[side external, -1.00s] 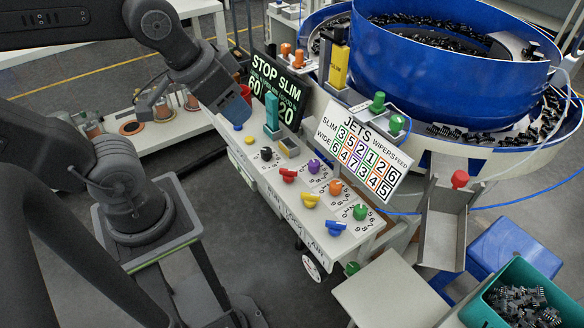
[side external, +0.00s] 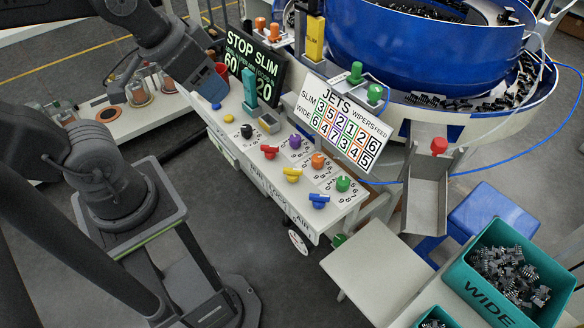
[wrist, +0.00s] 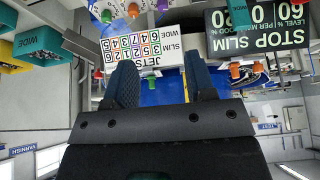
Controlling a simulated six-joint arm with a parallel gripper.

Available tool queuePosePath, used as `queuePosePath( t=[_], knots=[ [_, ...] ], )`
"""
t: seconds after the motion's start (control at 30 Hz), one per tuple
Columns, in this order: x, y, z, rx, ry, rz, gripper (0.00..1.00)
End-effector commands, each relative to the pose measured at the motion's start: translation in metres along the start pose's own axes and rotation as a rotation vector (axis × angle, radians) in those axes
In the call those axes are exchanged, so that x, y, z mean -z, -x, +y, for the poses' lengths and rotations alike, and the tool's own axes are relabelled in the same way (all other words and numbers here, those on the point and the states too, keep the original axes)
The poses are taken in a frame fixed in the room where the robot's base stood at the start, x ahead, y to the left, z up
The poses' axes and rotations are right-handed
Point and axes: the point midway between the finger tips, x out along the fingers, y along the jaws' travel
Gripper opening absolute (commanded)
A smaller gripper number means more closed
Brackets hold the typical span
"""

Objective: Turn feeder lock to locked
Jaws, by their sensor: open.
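The white control panel (side external: 235,138) carries a red lever (side external: 270,152), a yellow lever (side external: 292,174) and a blue lever (side external: 318,201) along its front edge. Small lettering on the front face seems to read RUN, LOCK and AIR; the yellow lever sits nearest the middle word. The levers' exact angles are too small to read. My gripper (side external: 218,85) is above the panel's far left end, apart from the levers. In the wrist view my gripper (wrist: 160,85) is open, with nothing between its two dark blue fingers.
Black, purple, orange and green knobs stand behind the levers. The STOP SLIM screen (side external: 252,68) and the JETS board (side external: 338,122) rise behind the panel. A blue bowl feeder (side external: 430,60) stands beyond. A teal WIDE bin (side external: 485,295) is at lower right. Space above the levers is clear.

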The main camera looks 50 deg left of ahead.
Motion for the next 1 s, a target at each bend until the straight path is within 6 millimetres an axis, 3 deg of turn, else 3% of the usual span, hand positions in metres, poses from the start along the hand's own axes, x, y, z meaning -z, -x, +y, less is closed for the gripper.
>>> queuePosePath(
  t=[0.2,0.37,0.6,0.8,1.0],
  knots=[
    [0.021,-0.012,0.005,-0.025,0.124,-0.129,0.7],
    [0.048,-0.037,0.013,-0.041,0.309,-0.315,0.7],
    [0.081,-0.091,0.025,-0.02,0.584,-0.598,0.7],
    [0.093,-0.132,0.032,0.021,0.748,-0.77,0.7],
    [0.095,-0.149,0.035,0.041,0.808,-0.835,0.7]
  ],
)
